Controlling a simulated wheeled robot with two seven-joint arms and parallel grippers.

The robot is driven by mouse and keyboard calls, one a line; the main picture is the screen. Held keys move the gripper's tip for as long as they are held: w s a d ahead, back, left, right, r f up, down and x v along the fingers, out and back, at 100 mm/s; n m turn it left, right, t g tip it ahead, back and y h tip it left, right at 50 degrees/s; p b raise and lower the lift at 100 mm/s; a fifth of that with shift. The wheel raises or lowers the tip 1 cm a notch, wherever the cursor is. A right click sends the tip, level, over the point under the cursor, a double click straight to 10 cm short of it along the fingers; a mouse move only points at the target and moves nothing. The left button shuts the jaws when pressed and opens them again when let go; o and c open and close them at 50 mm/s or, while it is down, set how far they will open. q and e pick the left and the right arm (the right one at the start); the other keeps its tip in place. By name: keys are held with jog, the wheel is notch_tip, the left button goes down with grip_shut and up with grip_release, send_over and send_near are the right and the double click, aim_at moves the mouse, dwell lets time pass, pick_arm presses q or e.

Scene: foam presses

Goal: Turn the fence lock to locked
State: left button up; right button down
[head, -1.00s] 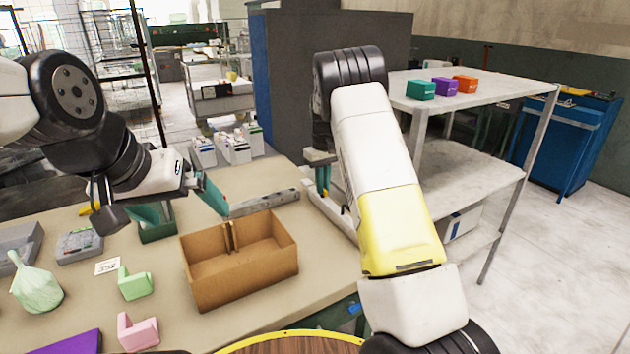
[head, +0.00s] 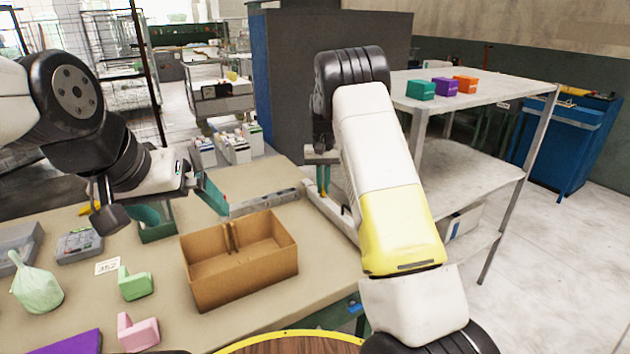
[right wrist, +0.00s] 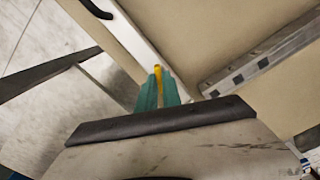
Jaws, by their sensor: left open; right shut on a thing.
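The fence lock shows as a small yellow lever (right wrist: 158,70) in the right wrist view, beside a long white bar (right wrist: 128,42). My right gripper (right wrist: 158,90) is shut on this lever, with its teal fingers on either side of it. In the head view my right gripper (head: 323,180) is small and partly hidden by my own arm, at the far right edge of the table. The lever's exact turn is hard to judge. My left gripper (head: 187,206) is open and empty above the table at left, away from the lock.
An open cardboard box (head: 245,280) stands on the table (head: 225,318) near the front. A grey metal rail (head: 265,202) lies behind it. Green (head: 135,283) and pink (head: 138,332) blocks and a pale green bag (head: 36,288) are at left. A shelf (head: 465,165) stands at right.

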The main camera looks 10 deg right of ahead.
aim_at(323, 188)
jog(key=m, duration=1.2)
jog(key=shift+m, duration=0.3)
dwell(0.4)
jog(key=c, duration=1.5)
grip_release()
jog(key=shift+r, duration=0.1)
notch_tip(323, 188, up, 7)
jog(key=shift+f, duration=0.1)
jog(key=shift+r, duration=0.4)
